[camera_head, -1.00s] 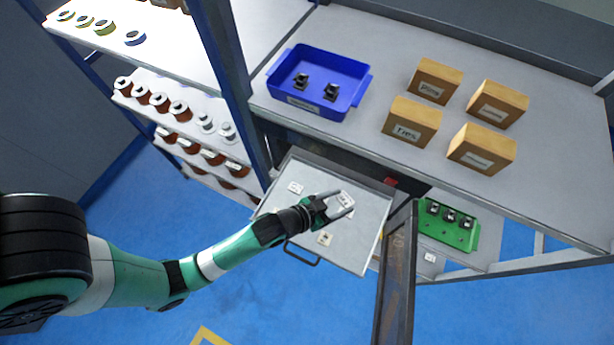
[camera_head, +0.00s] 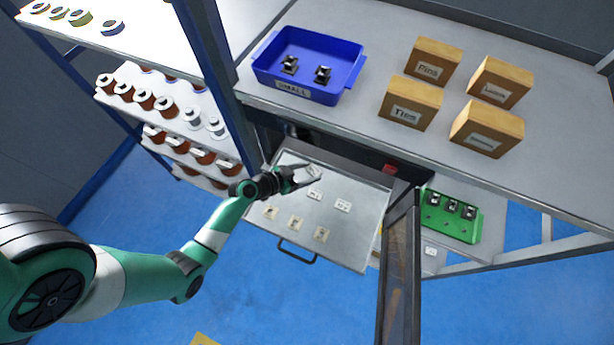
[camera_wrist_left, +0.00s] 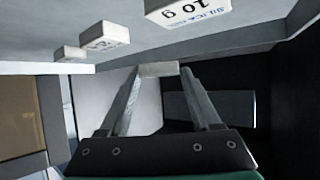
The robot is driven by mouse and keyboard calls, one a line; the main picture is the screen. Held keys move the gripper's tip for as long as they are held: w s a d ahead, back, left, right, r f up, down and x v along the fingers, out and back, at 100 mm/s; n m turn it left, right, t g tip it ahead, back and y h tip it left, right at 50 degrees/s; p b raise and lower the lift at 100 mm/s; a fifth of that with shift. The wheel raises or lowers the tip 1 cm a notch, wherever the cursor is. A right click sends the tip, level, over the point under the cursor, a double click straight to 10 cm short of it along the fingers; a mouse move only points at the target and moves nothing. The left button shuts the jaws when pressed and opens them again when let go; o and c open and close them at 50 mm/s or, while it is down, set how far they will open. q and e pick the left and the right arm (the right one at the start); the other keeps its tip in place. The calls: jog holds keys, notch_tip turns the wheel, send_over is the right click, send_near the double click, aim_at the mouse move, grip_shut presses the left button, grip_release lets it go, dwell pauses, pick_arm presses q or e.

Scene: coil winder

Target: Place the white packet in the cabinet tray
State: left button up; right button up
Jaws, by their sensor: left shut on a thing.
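The cabinet tray (camera_head: 352,250) is a pulled-out grey metal drawer under the bench, with a dark handle at its front. Several white packets lie in it, including one near its middle (camera_head: 343,205) and one at the front (camera_head: 321,233). My left gripper (camera_head: 305,176) is over the tray's back left part, shut on a white packet (camera_head: 313,170). I cannot tell whether the held packet touches the tray. My right gripper is not in view.
A blue bin (camera_head: 345,75) with two dark parts and several cardboard boxes (camera_head: 411,103) stand on the bench above. A dark-framed upright panel (camera_head: 399,275) stands right of the tray. A green tray (camera_head: 449,219) is farther right. Spool shelves (camera_head: 150,82) stand at left.

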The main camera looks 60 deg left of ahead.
aim_at(307, 177)
pick_arm(q)
jog(key=shift+a+f+b, duration=0.2)
jog(key=shift+f+b, duration=0.15)
jog(key=shift+f, duration=1.45)
jog(key=shift+f, duration=0.1)
jog(key=o, duration=1.1)
jog(key=shift+s+r, duration=0.15)
jog(key=shift+r, duration=0.1)
jog(key=p+v, duration=0.1)
jog(key=v, duration=1)
jog(key=shift+s+r+p, duration=0.15)
jog(key=shift+s+p, duration=0.2)
